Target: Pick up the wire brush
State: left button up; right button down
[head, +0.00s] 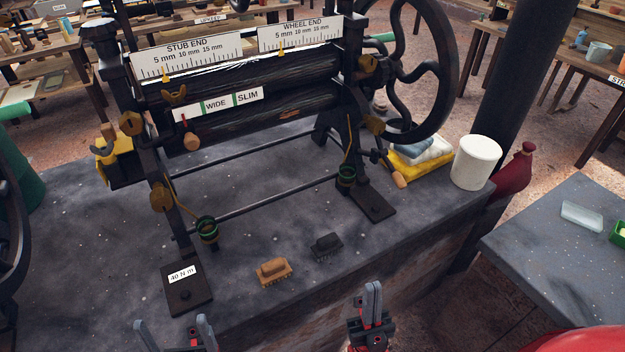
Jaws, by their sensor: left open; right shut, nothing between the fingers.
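Two small brushes lie bristles down near the front edge of the dark stone bench: a brown one (273,271) and a dark grey one (326,246) just behind it to the right. I cannot tell for sure which is the wire brush. My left gripper (176,330) is at the bottom edge of the picture, open and empty, to the left of and nearer than both brushes. My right gripper (372,299) is shut and empty, in front of the bench edge, to the right of and nearer than the brushes. Neither gripper touches a brush.
A roller machine (245,90) with a large wheel (420,70) stands behind the brushes. Its foot plate (186,288) lies left of the brown brush. A white cylinder (476,162) and folded cloths (420,158) sit at the right. The bench right of the grey brush is clear.

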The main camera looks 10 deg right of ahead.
aim_at(331, 242)
jog(key=i+j+z, duration=0.1)
jog(key=z, duration=0.35)
jog(key=j+z, duration=0.4)
jog(key=i+j+z, duration=0.1)
jog(key=j+z, duration=0.15)
jog(key=z, duration=0.2)
